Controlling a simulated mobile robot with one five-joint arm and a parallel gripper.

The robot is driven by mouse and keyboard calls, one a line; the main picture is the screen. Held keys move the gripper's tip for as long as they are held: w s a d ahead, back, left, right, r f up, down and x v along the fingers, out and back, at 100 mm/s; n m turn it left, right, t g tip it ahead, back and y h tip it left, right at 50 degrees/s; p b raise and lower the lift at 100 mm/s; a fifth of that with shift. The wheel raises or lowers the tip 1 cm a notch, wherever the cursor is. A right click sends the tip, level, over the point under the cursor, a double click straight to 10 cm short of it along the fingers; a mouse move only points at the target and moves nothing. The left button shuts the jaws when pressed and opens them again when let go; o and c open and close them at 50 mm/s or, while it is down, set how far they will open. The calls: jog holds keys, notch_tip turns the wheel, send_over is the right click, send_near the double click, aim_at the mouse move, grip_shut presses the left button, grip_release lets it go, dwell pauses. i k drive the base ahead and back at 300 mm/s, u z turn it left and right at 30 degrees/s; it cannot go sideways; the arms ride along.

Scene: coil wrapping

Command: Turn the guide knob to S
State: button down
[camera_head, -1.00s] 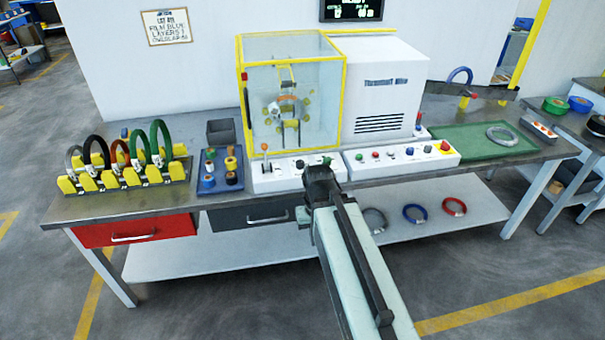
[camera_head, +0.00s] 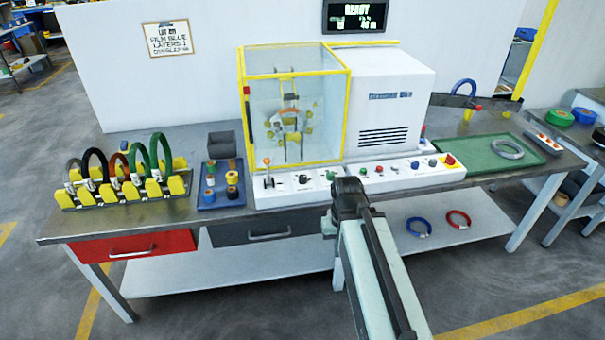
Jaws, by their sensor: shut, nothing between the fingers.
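My gripper (camera_head: 347,184) is at the dark end of my arm, in front of the panel near the right knob. It is shut and empty. Its fingertips are hard to make out, and I cannot tell whether it touches the panel.
A yellow-framed clear guard (camera_head: 247,120) encloses the winding head. A second button panel (camera_head: 400,176) continues to the right. A rack of coils (camera_head: 120,190) and a blue tray of tape rolls (camera_head: 208,196) stand left. A green tray (camera_head: 480,158) is right. The display (camera_head: 356,15) reads READY.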

aim_at(302, 179)
jog(key=i, duration=0.4)
jog(key=u, duration=2.45)
jog(key=k, duration=0.85)
jog(key=z, duration=0.55)
jog(key=i, duration=1)
jog(key=u, duration=0.1)
